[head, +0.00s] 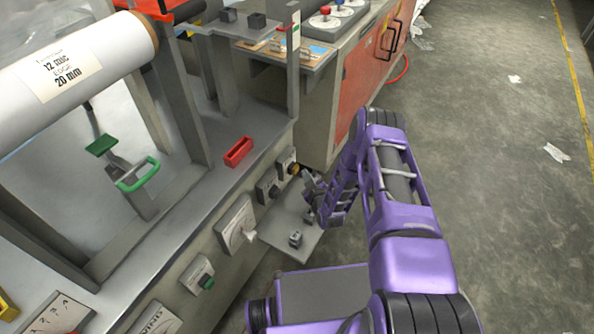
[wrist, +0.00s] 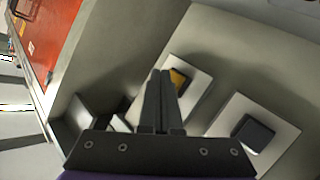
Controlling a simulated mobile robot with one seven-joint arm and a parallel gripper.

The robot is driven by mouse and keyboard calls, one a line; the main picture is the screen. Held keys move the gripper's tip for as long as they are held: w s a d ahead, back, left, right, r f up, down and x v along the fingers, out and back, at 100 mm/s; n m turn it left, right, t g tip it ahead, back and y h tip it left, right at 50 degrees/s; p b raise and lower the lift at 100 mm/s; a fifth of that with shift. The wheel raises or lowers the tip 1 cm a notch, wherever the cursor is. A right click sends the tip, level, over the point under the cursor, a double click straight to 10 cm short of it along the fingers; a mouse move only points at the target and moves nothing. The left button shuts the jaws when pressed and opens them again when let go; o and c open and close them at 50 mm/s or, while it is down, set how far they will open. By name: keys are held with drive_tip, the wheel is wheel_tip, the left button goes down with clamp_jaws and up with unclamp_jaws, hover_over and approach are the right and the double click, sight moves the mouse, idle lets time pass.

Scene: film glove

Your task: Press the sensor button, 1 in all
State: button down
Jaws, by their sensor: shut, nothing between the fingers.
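An amber button (head: 294,168) sits on a pale plate on the machine's side panel. It also shows in the wrist view (wrist: 179,78), partly hidden behind my fingertips. A dark square button (head: 273,189) on its own plate is beside it, and it shows at the right of the wrist view (wrist: 253,133). I cannot read which one is labelled sensor. My gripper (head: 307,182) is shut and empty, close in front of the panel. In the wrist view its fingertips (wrist: 159,76) overlap the amber button's left edge. I cannot tell whether they touch it.
A panel with a pale knob (head: 250,236) and a green button (head: 208,282) are further along the machine side. A grey shelf (head: 283,222) with a small block (head: 296,239) juts out below. A red tray (head: 239,152) lies above. The floor at right is mostly clear.

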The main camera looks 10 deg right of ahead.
drive_tip(key=shift+w+a, duration=0.2)
drive_tip(key=shift+a, duration=0.1)
drive_tip(key=shift+w+a, duration=0.3)
drive_tip(key=shift+a, duration=0.1)
idle(0.7)
idle(0.4)
drive_tip(key=shift+s+d, duration=0.55)
drive_tip(key=shift+d, duration=0.2)
drive_tip(key=s+d, duration=0.1)
drive_tip(key=d, duration=0.1)
drive_tip(key=s+d, duration=0.2)
drive_tip(key=shift+p, duration=0.35)
idle(0.5)
